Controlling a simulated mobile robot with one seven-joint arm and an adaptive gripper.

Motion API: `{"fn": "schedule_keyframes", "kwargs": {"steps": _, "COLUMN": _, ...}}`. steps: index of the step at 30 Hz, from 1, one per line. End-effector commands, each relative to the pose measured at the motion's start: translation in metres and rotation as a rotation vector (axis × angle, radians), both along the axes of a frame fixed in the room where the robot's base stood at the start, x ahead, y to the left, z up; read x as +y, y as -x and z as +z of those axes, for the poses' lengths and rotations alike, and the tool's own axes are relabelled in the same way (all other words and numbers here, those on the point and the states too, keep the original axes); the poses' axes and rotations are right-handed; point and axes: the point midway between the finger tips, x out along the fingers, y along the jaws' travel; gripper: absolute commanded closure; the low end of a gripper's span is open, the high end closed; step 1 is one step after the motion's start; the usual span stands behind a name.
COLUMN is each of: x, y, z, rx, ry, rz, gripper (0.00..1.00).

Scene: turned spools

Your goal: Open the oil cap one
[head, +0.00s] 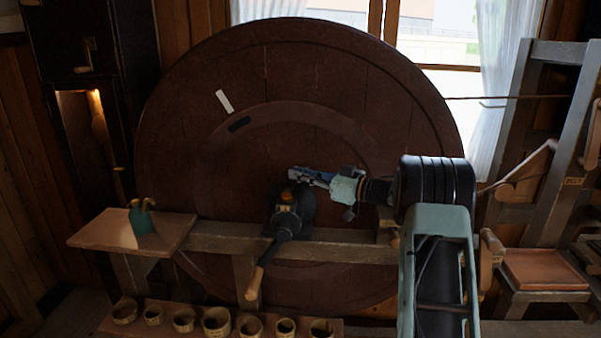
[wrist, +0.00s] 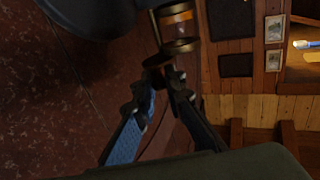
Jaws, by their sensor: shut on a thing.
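A dark bearing housing (head: 290,215) sits in front of the big wheel's centre. A small oil cup with an orange band (head: 287,195) stands on top of it; the orange-banded cup also shows close up in the wrist view (wrist: 176,20). My gripper (head: 293,173) reaches in from the right, just above the cup. In the wrist view, my gripper's fingertips (wrist: 165,80) are shut on a small dark round cap (wrist: 156,63) beside the banded cup. I cannot tell whether the cap still touches the cup. No number is readable on it.
A large brown wheel (head: 250,85) stands close behind my gripper. A crank with a wooden handle (head: 255,283) hangs below the housing. A bench beam (head: 345,248) runs across; a green pot (head: 141,220) stands at left. Several small cups (head: 216,321) line the front.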

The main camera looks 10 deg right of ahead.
Motion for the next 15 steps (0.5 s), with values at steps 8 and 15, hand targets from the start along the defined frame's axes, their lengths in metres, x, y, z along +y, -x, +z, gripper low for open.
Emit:
{"fn": "schedule_keyframes", "kwargs": {"steps": 8, "x": 0.0012, "y": -0.0006, "z": 0.0029, "rx": -0.005, "ry": -0.002, "rz": 0.001, "gripper": 1.00}}
{"fn": "schedule_keyframes", "kwargs": {"steps": 15, "x": 0.0011, "y": -0.0004, "z": 0.0022, "rx": -0.004, "ry": -0.002, "rz": 0.001, "gripper": 0.71}}
